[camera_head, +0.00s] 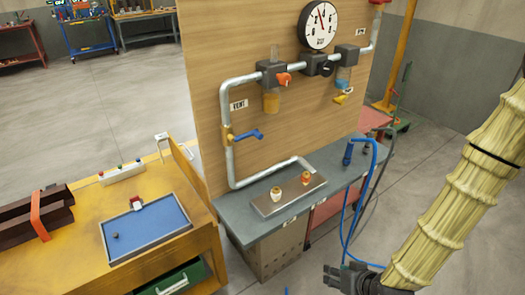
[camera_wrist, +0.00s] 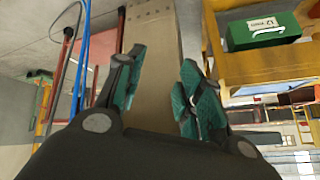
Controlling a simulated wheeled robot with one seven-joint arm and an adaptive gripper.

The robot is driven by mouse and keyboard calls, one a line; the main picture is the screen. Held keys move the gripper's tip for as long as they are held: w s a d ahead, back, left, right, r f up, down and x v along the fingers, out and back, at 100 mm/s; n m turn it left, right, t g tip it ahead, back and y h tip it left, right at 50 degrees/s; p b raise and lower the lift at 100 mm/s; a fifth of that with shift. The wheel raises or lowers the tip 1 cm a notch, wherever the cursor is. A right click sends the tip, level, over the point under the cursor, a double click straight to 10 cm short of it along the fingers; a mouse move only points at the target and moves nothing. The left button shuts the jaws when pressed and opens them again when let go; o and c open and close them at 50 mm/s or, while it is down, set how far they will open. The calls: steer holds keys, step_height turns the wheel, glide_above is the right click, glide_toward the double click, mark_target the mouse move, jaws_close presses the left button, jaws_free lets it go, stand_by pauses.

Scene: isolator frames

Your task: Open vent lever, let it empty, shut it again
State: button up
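The vent lever (camera_head: 248,135) is a blue handle on a brass valve (camera_head: 228,136) on the left vertical pipe, under a VENT label (camera_head: 238,104). It points right, roughly across the pipe. An amber bowl (camera_head: 270,102) hangs under the upper pipe, and a round white gauge (camera_head: 319,26) sits at the top, its needle pointing up and slightly left. My gripper (camera_head: 345,279) is at the bottom of the head view, low in front of the bench and well away from the lever. In the wrist view its teal-padded fingers (camera_wrist: 163,82) are apart with nothing between them.
An orange-red handle (camera_head: 284,79) and a yellow lever (camera_head: 343,98) are on the same wooden panel. A metal plate (camera_head: 289,195) with two small fittings lies on the grey bench. Blue hoses (camera_head: 348,205) hang at its right end. A yellow table (camera_head: 85,235) stands left.

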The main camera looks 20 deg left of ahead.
steer(key=w+a+r+n+t+y+b, duration=0.2)
steer(key=w+a+r+t+y+b, duration=0.1)
steer(key=w+a+r, duration=0.55)
steer(key=n+t+y+b, duration=0.2)
steer(key=n+y+b, duration=0.4)
steer(key=n, duration=0.1)
glide_toward(247, 137)
steer(key=d, duration=0.5)
steer(key=p+x, duration=0.1)
steer(key=x, duration=0.9)
steer(key=shift+a, duration=0.2)
